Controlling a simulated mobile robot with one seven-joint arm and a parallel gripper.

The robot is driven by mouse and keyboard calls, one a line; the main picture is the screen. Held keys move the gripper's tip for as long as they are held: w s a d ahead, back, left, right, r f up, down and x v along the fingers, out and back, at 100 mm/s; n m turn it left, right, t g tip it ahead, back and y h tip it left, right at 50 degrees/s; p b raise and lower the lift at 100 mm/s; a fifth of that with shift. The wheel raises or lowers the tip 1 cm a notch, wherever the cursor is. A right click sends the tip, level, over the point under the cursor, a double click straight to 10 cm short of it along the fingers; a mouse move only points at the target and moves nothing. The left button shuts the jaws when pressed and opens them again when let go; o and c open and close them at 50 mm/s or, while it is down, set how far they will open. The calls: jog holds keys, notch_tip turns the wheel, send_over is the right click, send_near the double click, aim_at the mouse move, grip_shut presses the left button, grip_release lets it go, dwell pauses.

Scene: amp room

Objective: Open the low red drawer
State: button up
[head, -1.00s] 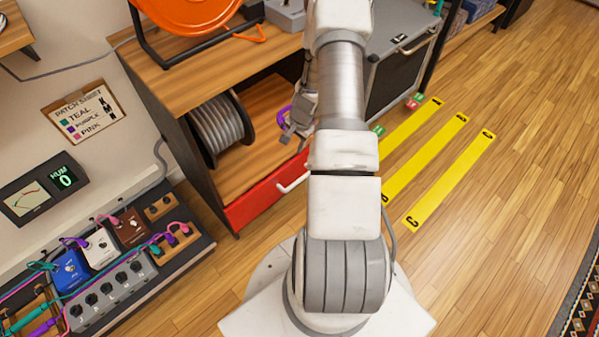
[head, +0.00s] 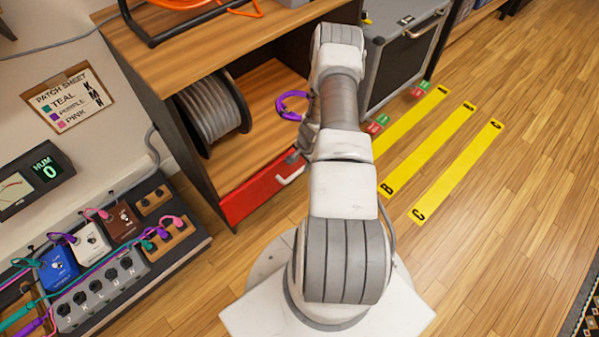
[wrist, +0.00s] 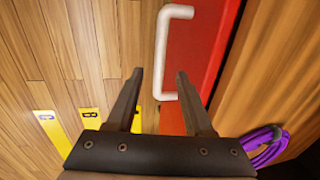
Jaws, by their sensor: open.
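The low red drawer (head: 255,192) is at the bottom of the wooden cabinet and looks shut. Its white bar handle (head: 291,175) is partly beside my arm in the head view. In the wrist view the red drawer front (wrist: 197,55) fills the upper right, and the white handle (wrist: 163,50) lies ahead, between the lines of my two fingers. My gripper (wrist: 158,75) is open and empty. I cannot tell whether the fingertips touch the handle. In the head view my gripper (head: 296,154) is small and partly hidden by my arm.
A cable spool (head: 212,117) and a purple cable coil (head: 291,106) sit on the shelf above the drawer. A pedalboard (head: 110,265) lies at the left. A grey case (head: 403,62) stands behind my arm. The floor with yellow strips (head: 455,170) is clear at the right.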

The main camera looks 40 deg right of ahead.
aim_at(299, 171)
jog(key=f+b, duration=0.1)
jog(key=f, duration=0.2)
jog(key=w+f, duration=0.1)
jog(key=f, duration=0.1)
jog(key=shift+w+f+b, duration=0.1)
jog(key=shift+f+b, duration=0.3)
grip_shut()
dwell(1.0)
